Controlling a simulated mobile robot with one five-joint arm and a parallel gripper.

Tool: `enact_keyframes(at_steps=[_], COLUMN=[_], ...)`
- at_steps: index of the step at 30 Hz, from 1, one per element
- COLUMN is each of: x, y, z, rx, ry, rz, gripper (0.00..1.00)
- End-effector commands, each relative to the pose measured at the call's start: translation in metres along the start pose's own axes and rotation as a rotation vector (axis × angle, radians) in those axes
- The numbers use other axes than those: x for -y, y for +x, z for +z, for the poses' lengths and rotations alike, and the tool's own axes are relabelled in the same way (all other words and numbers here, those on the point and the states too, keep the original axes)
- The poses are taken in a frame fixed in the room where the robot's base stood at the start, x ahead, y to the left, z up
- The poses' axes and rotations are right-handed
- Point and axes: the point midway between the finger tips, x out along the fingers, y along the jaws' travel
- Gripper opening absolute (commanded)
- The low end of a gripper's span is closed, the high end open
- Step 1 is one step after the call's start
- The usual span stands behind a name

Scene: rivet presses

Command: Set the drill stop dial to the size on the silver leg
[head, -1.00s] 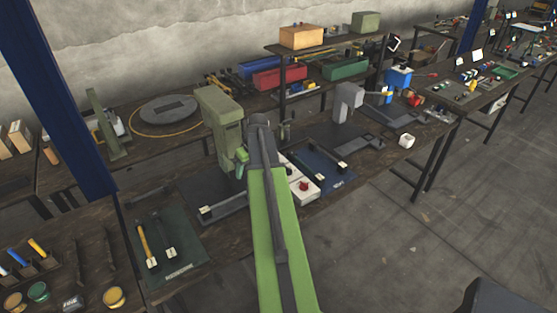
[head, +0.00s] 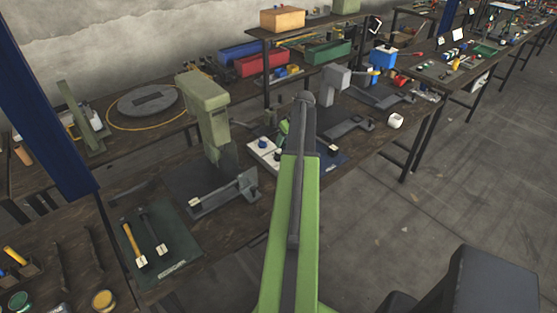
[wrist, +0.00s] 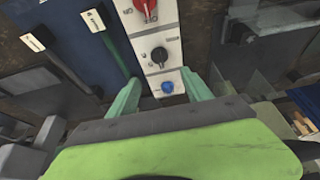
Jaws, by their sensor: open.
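A white control panel (wrist: 155,40) shows in the wrist view with a red knob (wrist: 146,8) at top, a black dial (wrist: 158,54) in the middle and a blue button (wrist: 167,87) at the bottom. My gripper (wrist: 163,84) is open, its teal fingers either side of the panel's lower end, with nothing between them but the panel below. Left of the panel, a grey rod (wrist: 66,68) and a green rod (wrist: 113,55) lie on a blue mat, each with a white tag; the writing is unreadable. In the head view my arm hides part of the panel (head: 264,155).
A green press (head: 205,108) stands left of my arm and a grey press (head: 336,84) right of it. Two tagged tools lie on a green mat (head: 165,225). A shelf with bins stands behind. Open floor lies to the right.

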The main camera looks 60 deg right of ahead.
Motion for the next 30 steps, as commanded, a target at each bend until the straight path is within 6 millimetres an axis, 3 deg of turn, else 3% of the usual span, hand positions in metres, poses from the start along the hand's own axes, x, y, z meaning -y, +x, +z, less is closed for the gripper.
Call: enact_keyframes(at_steps=[1, 13, 17, 25, 30], x=[0.0, 0.001, 0.001, 0.002, 0.002], y=[0.023, 0.106, 0.116, 0.114, 0.114], z=[0.003, 0.002, 0.0, -0.001, -0.002], rx=[0.0, 0.0, 0.0, 0.0, 0.0], ry=[-0.002, -0.002, -0.002, -0.002, -0.002], rz=[0.0, -0.001, -0.001, -0.001, -0.001], gripper=[0.58, 0.58, 0.58, 0.57, 0.35])
